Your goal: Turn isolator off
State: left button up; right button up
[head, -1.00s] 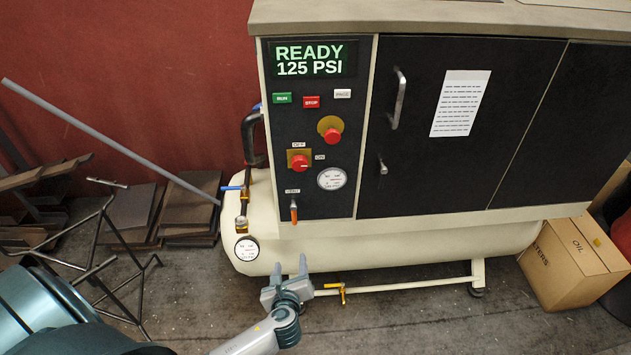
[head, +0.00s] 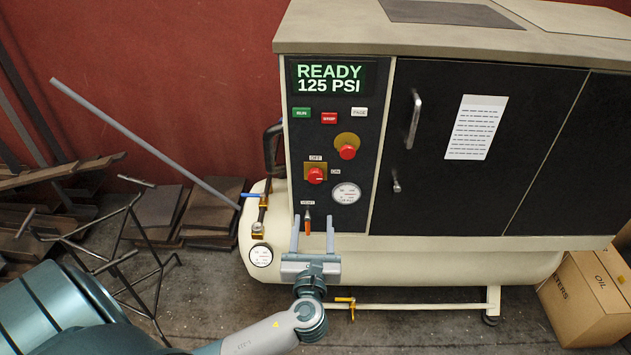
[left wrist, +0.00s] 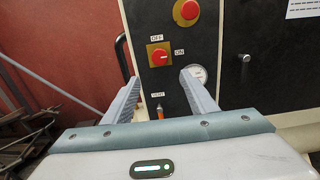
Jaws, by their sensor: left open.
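The isolator is a red rotary knob (head: 316,175) on a yellow square plate, with an OFF label above it and an ON label at its right. It sits on the black control panel; its light mark points right toward ON. It also shows in the left wrist view (left wrist: 159,57), ahead of and between the fingertips. My left gripper (head: 314,222) is open and empty, fingers pointing up, below the knob in the head view and near the orange vent lever (head: 308,226). In the left wrist view the left gripper (left wrist: 160,84) spans the panel's lower part. My right gripper is not in view.
A red mushroom button (head: 347,152) sits above right of the knob, and a round gauge (head: 346,194) below right. The display (head: 328,78) reads READY 125 PSI. A blue-handled valve (head: 252,196) is at the panel's left. Metal stands and a bar are at far left.

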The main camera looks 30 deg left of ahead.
aim_at(315, 179)
pick_arm(q)
jog(key=p+x, duration=0.4)
jog(key=x, duration=1.1)
jog(key=shift+w+a+r, duration=0.1)
jog(key=shift+w+a, duration=0.1)
jog(key=shift+a, duration=0.1)
jog(key=shift+w+a, duration=0.3)
jog(key=shift+w, duration=0.15)
jog(key=c, duration=1.1)
jog(key=shift+o, duration=0.2)
